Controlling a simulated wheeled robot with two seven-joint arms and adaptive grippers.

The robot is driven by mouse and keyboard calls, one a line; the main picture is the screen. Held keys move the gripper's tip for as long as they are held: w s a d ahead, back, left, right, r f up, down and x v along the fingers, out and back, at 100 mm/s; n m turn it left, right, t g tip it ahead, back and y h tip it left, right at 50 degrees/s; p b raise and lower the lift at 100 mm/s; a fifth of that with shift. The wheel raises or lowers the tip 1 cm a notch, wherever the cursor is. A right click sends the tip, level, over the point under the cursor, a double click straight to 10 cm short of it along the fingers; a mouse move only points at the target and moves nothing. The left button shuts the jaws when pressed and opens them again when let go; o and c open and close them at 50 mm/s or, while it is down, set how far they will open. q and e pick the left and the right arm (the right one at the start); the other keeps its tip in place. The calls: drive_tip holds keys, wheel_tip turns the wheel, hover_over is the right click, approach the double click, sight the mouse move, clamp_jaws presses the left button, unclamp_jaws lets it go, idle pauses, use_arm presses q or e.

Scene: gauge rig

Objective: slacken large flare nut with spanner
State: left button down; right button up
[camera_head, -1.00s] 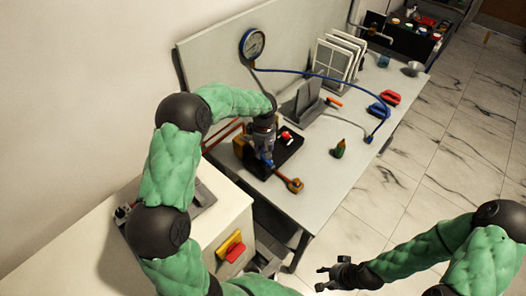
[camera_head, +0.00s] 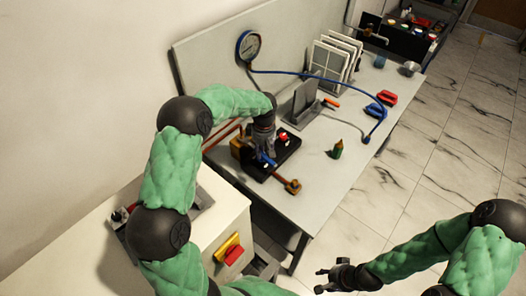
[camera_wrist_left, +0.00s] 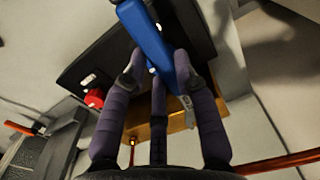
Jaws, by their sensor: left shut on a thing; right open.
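My left gripper (camera_head: 265,153) is over the black rig block on the bench, shut on a blue-handled tool, apparently the spanner (camera_head: 267,161). In the left wrist view the blue handle (camera_wrist_left: 148,32) runs between the dark fingers (camera_wrist_left: 153,75), and a small grey metal end (camera_wrist_left: 189,112) shows beside the right finger. A brass fitting (camera_head: 293,187) sticks out at the front right of the black block (camera_head: 284,160). I cannot make out which part is the large flare nut or whether the spanner is on it. My right gripper (camera_head: 327,279) is open and empty, away from the bench.
A gauge (camera_head: 248,46) with a blue hose stands at the back. A grey stand (camera_head: 304,102), white panels (camera_head: 333,57), a green bottle (camera_head: 337,149) and red (camera_head: 387,97) and blue (camera_head: 374,110) clamp-like items are on the bench (camera_head: 325,190). The front right bench top is mostly clear.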

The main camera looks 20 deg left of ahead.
use_arm(q)
drive_tip(key=shift+w+d+n+b, duration=0.2)
drive_tip(key=shift+w+d+n, duration=0.05)
drive_tip(key=shift+w+n, duration=0.45)
drive_tip(key=shift+w+d+n+b, duration=0.2)
drive_tip(key=shift+w+n, duration=0.5)
idle(1.3)
drive_tip(key=shift+w+n, duration=0.9)
drive_tip(key=shift+w, duration=0.15)
idle(1.2)
drive_tip(key=shift+s+a+m, duration=0.1)
drive_tip(key=shift+s+m, duration=0.8)
drive_tip(key=shift+s, duration=0.1)
idle(0.4)
idle(0.4)
